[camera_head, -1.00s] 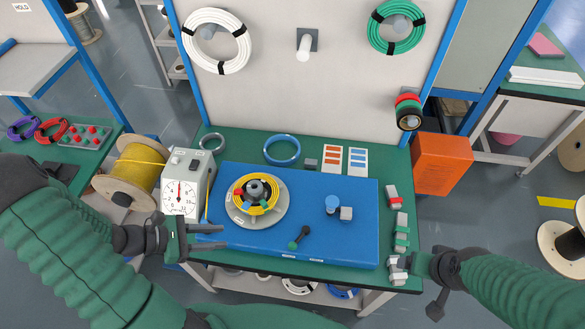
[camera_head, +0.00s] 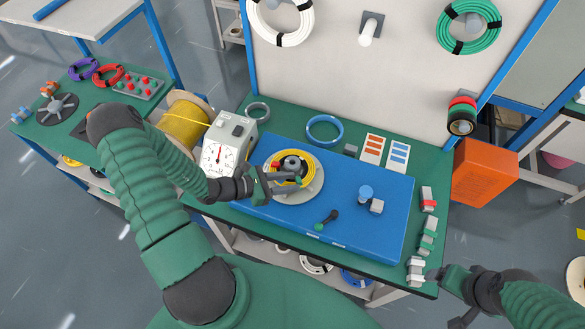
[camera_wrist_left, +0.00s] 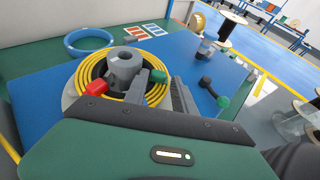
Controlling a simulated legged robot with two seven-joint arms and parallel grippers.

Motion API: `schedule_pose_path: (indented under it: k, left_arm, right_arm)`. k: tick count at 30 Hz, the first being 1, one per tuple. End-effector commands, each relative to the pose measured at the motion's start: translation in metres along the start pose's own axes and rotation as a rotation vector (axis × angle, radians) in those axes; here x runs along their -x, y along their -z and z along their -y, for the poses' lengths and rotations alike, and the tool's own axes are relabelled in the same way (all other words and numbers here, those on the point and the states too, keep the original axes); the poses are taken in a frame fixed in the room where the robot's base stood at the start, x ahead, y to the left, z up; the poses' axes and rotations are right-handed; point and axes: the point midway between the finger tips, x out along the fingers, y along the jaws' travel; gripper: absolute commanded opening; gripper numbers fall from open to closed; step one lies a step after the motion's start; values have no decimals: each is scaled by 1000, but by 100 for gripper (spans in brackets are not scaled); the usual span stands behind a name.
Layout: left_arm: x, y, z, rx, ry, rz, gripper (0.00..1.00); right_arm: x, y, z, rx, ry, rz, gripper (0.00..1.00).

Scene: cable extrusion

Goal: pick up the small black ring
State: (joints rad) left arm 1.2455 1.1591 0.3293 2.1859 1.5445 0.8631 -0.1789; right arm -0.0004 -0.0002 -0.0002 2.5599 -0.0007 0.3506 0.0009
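A dark ring-like band (camera_wrist_left: 87,73) shows around the grey hub (camera_wrist_left: 122,66), inside the yellow cable coil (camera_wrist_left: 157,92), in the left wrist view; I cannot tell if it is a separate ring. A black roll (camera_head: 461,127) hangs below red and green ones on the board's right edge. My left gripper (camera_head: 299,182) is open, its two fingers apart over the front left of the coil and its round plate (camera_head: 312,191). In the left wrist view the fingers (camera_wrist_left: 160,85) hide part of the coil. My right gripper (camera_head: 434,274) is beside the table's right edge; its fingers are unclear.
The blue mat (camera_head: 386,234) carries a black handle with green end (camera_head: 327,219) and a blue knob (camera_head: 365,192). A dial box (camera_head: 226,147) and yellow spool (camera_head: 184,122) stand left. A blue ring (camera_head: 324,130) lies behind. Small blocks (camera_head: 428,232) line the right edge.

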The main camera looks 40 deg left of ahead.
Motion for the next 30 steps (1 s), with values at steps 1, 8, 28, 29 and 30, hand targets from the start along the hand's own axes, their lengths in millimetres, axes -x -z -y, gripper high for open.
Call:
schedule_pose_path:
  k: [1,8,28,29,30]
  left_arm:
    - [-8,-1,0,0,2,1,32]
    - [-15,0,0,-1,-1,-2,32]
    - [-14,-1,0,-2,0,2,0]
    - [-14,-1,0,-2,0,1,0]
    - [-14,-1,0,-3,-1,1,0]
  right_arm:
    - [2,0,0,0,0,0,80]
    - [1,0,0,0,0,0,80]
    - [2,0,0,0,0,0,80]
    - [2,0,0,0,0,0,80]
    - [2,0,0,0,0,0,80]
